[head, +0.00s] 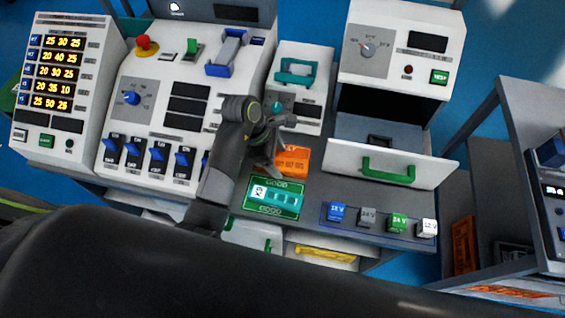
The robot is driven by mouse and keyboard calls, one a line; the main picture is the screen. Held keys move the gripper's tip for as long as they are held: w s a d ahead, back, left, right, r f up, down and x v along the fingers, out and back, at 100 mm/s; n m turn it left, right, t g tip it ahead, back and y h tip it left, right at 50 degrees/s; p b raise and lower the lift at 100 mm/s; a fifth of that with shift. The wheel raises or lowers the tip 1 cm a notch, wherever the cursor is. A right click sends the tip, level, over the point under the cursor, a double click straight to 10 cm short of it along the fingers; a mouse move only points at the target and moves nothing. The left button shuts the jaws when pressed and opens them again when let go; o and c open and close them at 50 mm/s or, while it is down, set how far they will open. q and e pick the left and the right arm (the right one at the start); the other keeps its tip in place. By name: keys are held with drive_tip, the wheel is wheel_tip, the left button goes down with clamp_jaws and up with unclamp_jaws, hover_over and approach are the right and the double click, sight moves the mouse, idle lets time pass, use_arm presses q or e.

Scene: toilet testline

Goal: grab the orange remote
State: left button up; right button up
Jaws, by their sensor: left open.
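An orange item (294,161) with dark markings lies flat on the grey worktop, just behind the green GOOD mat. Its left part is hidden by my gripper, and I cannot tell for sure whether it is a remote or a printed mat. My left gripper (284,143) is open above its left edge, with its fingers spread and nothing visible between them. I cannot tell whether a finger touches the item. My right gripper is not in view.
A teal device (277,197) lies on the green GOOD mat (262,209). Several small labelled blocks, one blue (336,212), sit at the front right. A drawer with a green handle (388,171) stands open at right. Control panels (187,90) line the back left.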

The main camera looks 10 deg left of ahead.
use_arm(q)
drive_tip(key=shift+x, duration=0.9)
drive_tip(key=shift+d, duration=0.1)
drive_tip(key=shift+r, duration=0.1)
drive_tip(key=c, duration=1.1)
